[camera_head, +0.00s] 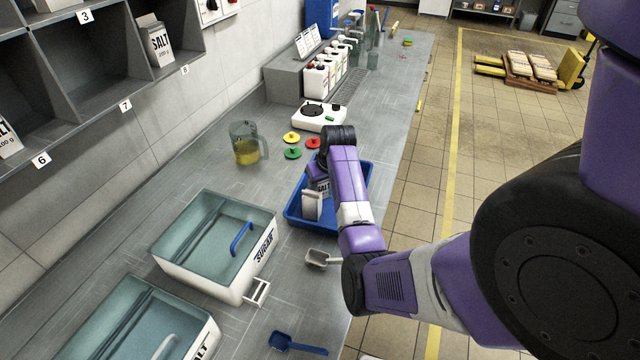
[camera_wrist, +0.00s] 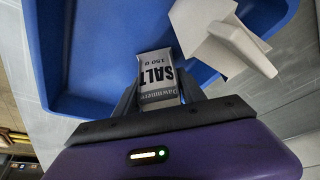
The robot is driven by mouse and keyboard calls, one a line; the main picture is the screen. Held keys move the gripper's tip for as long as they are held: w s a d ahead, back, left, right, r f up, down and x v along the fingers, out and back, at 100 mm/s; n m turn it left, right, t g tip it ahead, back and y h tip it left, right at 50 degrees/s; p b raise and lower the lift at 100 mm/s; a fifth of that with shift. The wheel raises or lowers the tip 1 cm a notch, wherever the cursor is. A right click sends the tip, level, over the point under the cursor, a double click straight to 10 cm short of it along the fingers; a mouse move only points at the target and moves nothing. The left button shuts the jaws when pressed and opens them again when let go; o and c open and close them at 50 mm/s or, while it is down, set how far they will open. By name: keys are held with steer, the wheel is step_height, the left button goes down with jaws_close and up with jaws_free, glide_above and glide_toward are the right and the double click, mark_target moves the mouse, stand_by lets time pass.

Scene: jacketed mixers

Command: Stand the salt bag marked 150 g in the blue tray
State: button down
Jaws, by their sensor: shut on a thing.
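The salt bag marked 150 g (camera_wrist: 157,72) is between the fingers of my gripper (camera_wrist: 160,92), which is shut on it. Its label reads upside down in the wrist view. In the head view, the salt bag (camera_head: 323,187) is partly hidden under my wrist, over the blue tray (camera_head: 347,237). The blue tray (camera_wrist: 75,90) also fills much of the wrist view behind the bag. I cannot tell whether the bag touches the tray floor.
A metal scoop (camera_head: 318,258) lies by the tray's near edge. A sugar bin (camera_head: 205,285) stands to the left. A jug (camera_head: 246,150), coloured lids (camera_head: 292,137) and a white scale (camera_head: 320,117) are farther back. Shelves at left hold other salt bags (camera_head: 155,42).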

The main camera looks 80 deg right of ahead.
steer(key=shift+f, duration=0.3)
steer(key=c, duration=0.7)
jaws_free()
steer(key=shift+r, duration=0.1)
steer(key=v, duration=1.2)
steer(key=shift+r, duration=0.1)
